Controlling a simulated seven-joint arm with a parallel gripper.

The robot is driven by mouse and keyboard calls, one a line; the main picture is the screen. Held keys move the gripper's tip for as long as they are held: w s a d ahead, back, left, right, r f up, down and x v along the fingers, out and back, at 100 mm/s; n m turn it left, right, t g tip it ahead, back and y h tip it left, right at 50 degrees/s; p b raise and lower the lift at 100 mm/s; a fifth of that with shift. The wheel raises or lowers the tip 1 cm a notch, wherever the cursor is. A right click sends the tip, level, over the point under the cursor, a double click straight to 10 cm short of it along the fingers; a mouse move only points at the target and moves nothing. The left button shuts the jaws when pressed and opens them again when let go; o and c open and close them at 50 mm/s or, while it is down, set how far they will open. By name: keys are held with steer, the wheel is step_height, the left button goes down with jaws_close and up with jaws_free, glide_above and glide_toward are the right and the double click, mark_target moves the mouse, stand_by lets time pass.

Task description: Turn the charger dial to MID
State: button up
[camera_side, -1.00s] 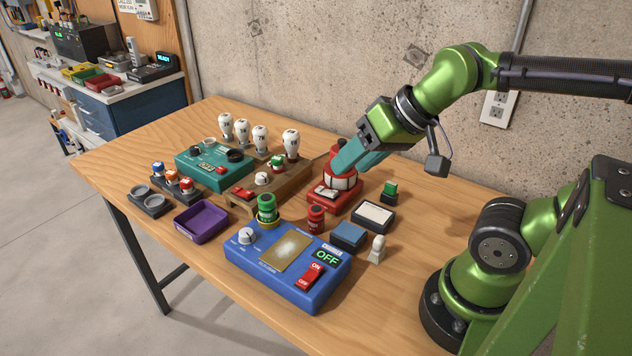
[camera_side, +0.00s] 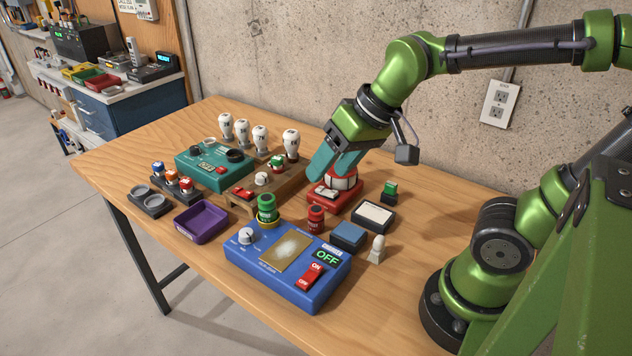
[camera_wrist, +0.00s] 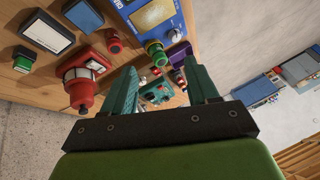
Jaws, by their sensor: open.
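The blue charger box (camera_side: 262,275) lies near the front edge of the bench, with a tan window, a green-lit OFF display (camera_side: 327,258) and a red ON/OFF switch (camera_side: 311,276). Its white dial (camera_side: 246,236) is at its left end; the pointer and small labels are too small to read. The dial also shows in the wrist view (camera_wrist: 174,34), on the blue box at the top. My gripper (camera_side: 328,176) is open and empty, its teal fingers pointing down beside the red device, behind the charger and well apart from the dial. The fingers also show in the wrist view (camera_wrist: 161,68).
The red device (camera_side: 334,198) stands behind the charger, partly hidden by my fingers. A green-capped cylinder (camera_side: 267,208) and a red one (camera_side: 316,218) stand just behind the charger. A purple tray (camera_side: 201,222) is left; a blue pad (camera_side: 348,236) is right.

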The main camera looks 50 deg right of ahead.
mark_target(245, 232)
steer(key=w+a+f+n+g+h, duration=0.1)
steer(key=w+a+n+g, duration=0.25)
steer(key=w+n, duration=0.35)
steer(key=w+a+n+g+h, duration=0.15)
steer(key=w+a+n, duration=0.25)
steer(key=w, duration=0.5)
step_height(245, 232, down, 17)
steer(key=shift+w+d+r, duration=0.1)
steer(key=shift+w+d, duration=0.05)
steer(key=c, duration=1)
steer(key=shift+c, duration=0.2)
